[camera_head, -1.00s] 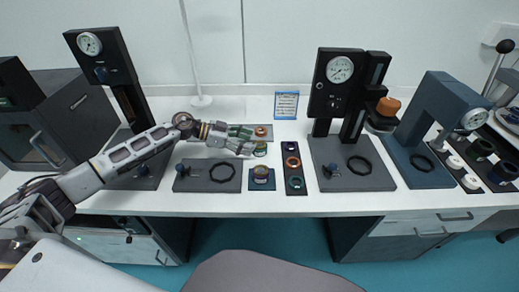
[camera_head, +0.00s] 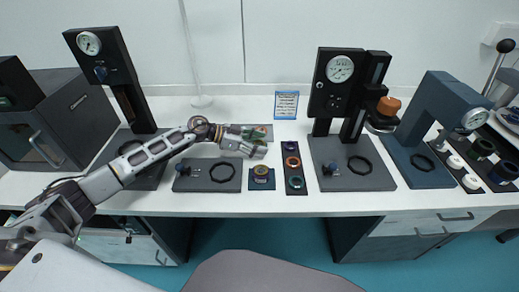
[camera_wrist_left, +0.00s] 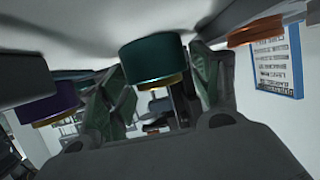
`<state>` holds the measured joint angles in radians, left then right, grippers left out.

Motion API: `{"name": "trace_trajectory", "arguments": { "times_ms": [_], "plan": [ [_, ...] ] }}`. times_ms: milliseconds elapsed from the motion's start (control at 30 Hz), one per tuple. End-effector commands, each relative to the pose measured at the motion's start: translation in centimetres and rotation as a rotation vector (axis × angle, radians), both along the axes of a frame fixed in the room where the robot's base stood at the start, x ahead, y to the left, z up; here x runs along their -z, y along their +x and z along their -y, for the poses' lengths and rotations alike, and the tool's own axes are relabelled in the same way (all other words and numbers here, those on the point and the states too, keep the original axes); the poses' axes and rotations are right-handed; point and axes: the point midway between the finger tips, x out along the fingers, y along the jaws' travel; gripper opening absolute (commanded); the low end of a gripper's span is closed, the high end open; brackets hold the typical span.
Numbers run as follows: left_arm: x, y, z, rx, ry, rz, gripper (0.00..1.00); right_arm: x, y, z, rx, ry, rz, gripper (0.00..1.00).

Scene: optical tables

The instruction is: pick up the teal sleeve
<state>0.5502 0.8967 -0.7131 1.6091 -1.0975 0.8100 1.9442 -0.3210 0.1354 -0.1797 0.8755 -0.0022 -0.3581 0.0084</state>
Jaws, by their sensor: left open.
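The teal sleeve (camera_wrist_left: 153,58) shows in the left wrist view as a short teal cylinder with a gold band at one end. It lies between the two spread fingers of my left gripper (camera_wrist_left: 162,85); I cannot tell whether either finger touches it. In the head view my left gripper (camera_head: 260,142) is open over the mats left of the dark strip, and its fingers mostly hide the teal sleeve. My right gripper is not in view.
A purple sleeve (camera_head: 261,170) stands just in front; it also shows in the left wrist view (camera_wrist_left: 46,104). An orange ring (camera_wrist_left: 254,32) lies on the other side. A dark strip with rings (camera_head: 295,194) is to the right. A gauge stand (camera_head: 340,92) rises beyond it.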

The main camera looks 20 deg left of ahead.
Motion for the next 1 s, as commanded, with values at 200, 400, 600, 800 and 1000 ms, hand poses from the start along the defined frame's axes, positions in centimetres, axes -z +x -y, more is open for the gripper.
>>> {"name": "trace_trajectory", "arguments": {
  "times_ms": [200, 400, 600, 800, 1000],
  "plan": [
    [0.08, 0.10, 0.24, 0.000, 0.000, 0.000, 0.64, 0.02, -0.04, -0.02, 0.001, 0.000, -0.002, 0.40],
    [0.08, 0.10, 0.22, 0.000, 0.000, 0.000, 0.64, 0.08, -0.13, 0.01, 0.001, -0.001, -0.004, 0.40],
    [0.07, 0.09, 0.21, 0.000, 0.000, 0.000, 0.55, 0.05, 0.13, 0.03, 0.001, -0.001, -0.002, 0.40],
    [0.07, 0.09, 0.21, 0.000, 0.000, 0.000, 0.29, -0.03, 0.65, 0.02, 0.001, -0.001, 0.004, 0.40],
    [0.01, 0.11, 0.22, -0.001, -0.001, 0.001, 0.23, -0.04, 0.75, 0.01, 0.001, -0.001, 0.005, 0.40]
  ]
}}
